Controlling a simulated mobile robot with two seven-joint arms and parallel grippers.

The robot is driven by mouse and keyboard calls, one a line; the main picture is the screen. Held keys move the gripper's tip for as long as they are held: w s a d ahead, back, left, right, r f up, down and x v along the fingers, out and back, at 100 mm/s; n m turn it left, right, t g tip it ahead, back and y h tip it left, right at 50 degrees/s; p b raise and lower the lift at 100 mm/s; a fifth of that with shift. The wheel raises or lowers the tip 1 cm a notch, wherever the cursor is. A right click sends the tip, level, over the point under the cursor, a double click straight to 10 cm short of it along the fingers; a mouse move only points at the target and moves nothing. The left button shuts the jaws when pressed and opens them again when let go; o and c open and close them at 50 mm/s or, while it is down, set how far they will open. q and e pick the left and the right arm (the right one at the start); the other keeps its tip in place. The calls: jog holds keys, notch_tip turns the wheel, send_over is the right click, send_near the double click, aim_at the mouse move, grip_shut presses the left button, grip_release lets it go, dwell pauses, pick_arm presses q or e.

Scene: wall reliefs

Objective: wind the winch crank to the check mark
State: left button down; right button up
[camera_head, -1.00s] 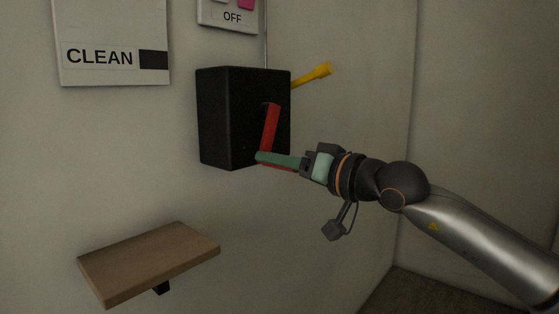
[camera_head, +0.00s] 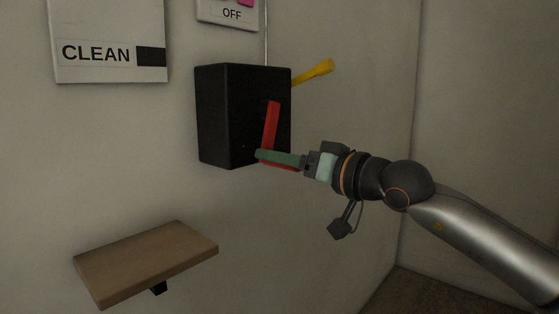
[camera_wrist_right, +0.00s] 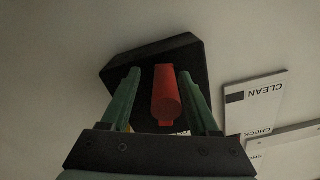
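The winch is a black box (camera_head: 243,115) on the wall, with a red crank (camera_head: 270,125) on its right face. The crank arm hangs down, and its red grip shows just below a green finger of my right gripper (camera_head: 280,158). In the right wrist view the red grip (camera_wrist_right: 166,95) points toward the camera between the two green fingers of the right gripper (camera_wrist_right: 160,75). Gaps show on both sides, so the gripper looks open around it. A white board in the wrist view carries the word CHECK (camera_wrist_right: 262,132), upside down. My left gripper is not in view.
A yellow lever (camera_head: 314,72) sticks out behind the box to the right. A white CLEAN sign (camera_head: 108,30) and an OFF plate (camera_head: 230,14) are on the wall above. A wooden shelf (camera_head: 147,260) sits below left. Space right of the box holds my arm.

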jog(key=shift+s, duration=0.15)
jog(key=v, duration=1.2)
jog(key=shift+p, duration=0.45)
jog(key=shift+d, duration=0.1)
